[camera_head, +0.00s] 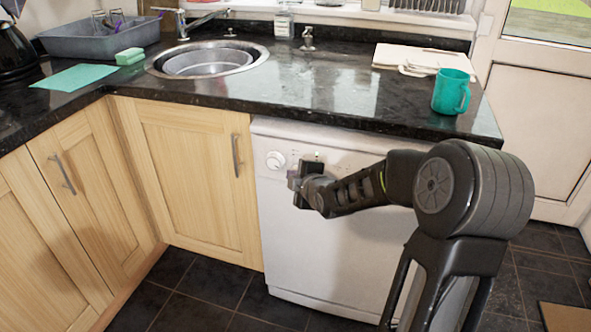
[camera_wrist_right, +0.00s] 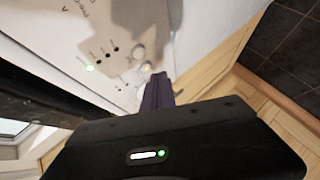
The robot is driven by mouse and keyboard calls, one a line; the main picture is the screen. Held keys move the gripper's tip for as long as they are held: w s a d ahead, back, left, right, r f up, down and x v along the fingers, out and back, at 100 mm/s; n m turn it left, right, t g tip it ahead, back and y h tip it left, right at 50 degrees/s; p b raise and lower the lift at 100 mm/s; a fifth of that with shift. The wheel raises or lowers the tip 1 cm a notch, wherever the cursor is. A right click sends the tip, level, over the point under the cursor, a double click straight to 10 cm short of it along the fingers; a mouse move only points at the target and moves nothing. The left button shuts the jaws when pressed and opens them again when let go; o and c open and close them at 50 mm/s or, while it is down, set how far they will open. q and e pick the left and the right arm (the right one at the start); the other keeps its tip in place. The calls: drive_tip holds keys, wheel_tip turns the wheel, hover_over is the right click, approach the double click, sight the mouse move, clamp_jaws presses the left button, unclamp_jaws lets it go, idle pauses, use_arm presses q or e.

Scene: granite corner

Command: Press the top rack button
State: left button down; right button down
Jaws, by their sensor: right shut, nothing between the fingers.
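The white dishwasher (camera_head: 300,250) stands under the counter, its door shut. In the right wrist view, the gripper's dark fingers (camera_wrist_right: 158,88) point at the panel (camera_wrist_right: 70,38), close to two round buttons (camera_wrist_right: 139,52). I cannot tell whether the fingertips touch. Which button is the top rack one is not readable. My left gripper is not in view.
Black granite counter (camera_head: 330,95) overhangs the panel just above my right arm. A teal mug (camera_head: 451,91) stands near its right end, and a board (camera_head: 405,57) lies behind. Wooden cupboards (camera_head: 190,180) flank the dishwasher on the left. Dark tiled floor (camera_head: 190,295) is clear.

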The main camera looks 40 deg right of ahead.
drive_tip(key=shift+s+a, duration=0.55)
drive_tip(key=shift+a, duration=0.25)
drive_tip(key=shift+s+a, duration=0.6)
drive_tip(key=shift+a, duration=0.25)
drive_tip(key=shift+s+a, duration=0.55)
drive_tip(key=shift+a, duration=0.25)
